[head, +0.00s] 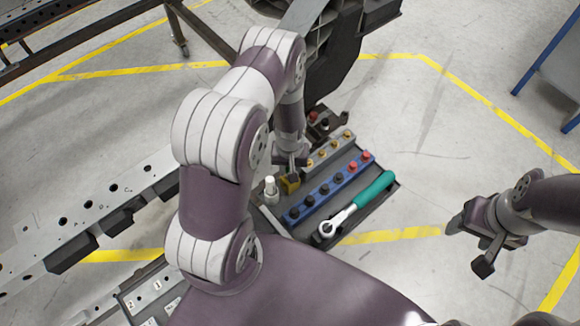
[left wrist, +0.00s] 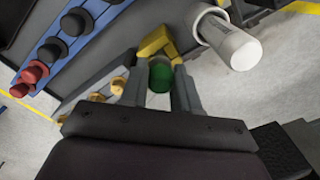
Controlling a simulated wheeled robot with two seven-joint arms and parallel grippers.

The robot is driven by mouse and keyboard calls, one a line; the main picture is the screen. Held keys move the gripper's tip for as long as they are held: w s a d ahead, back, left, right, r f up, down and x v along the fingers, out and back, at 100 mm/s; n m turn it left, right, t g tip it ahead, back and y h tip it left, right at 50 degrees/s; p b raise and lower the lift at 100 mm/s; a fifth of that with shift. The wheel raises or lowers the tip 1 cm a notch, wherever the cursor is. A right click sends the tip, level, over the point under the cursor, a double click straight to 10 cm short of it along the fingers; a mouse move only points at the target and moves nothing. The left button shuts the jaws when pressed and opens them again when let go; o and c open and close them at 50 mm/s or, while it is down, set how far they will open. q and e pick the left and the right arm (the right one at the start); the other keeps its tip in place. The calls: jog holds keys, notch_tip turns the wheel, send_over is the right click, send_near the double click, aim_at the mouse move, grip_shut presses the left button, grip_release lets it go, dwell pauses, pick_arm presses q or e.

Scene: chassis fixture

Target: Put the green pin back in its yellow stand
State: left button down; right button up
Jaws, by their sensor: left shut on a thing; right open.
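The green pin (left wrist: 160,76) shows between my left gripper's fingers in the left wrist view. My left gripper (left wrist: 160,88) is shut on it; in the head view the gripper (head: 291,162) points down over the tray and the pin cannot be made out. The yellow stand (head: 290,183) is right below the fingertips, and in the left wrist view the stand (left wrist: 155,42) lies just beyond the pin. I cannot tell whether the pin is seated in it. My right gripper (head: 470,248) is open and empty, off to the right over the floor.
A white cylinder (head: 271,190) stands close beside the yellow stand. A blue rail (head: 312,203) with black and red knobs, a rail with brass-coloured pieces (head: 346,134) and a green-handled ratchet (head: 354,207) share the dark tray (head: 385,199). Perforated metal beams (head: 90,208) lie left.

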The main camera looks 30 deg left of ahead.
pick_arm(q)
jog(key=shift+f+b, duration=0.55)
jog(key=shift+f, duration=0.25)
jog(key=c, duration=0.8)
grip_release()
jog(key=shift+c, duration=0.4)
notch_tip(320, 180, up, 7)
jog(key=p, duration=0.6)
jog(key=shift+r+p, duration=0.15)
jog(key=shift+p, duration=0.15)
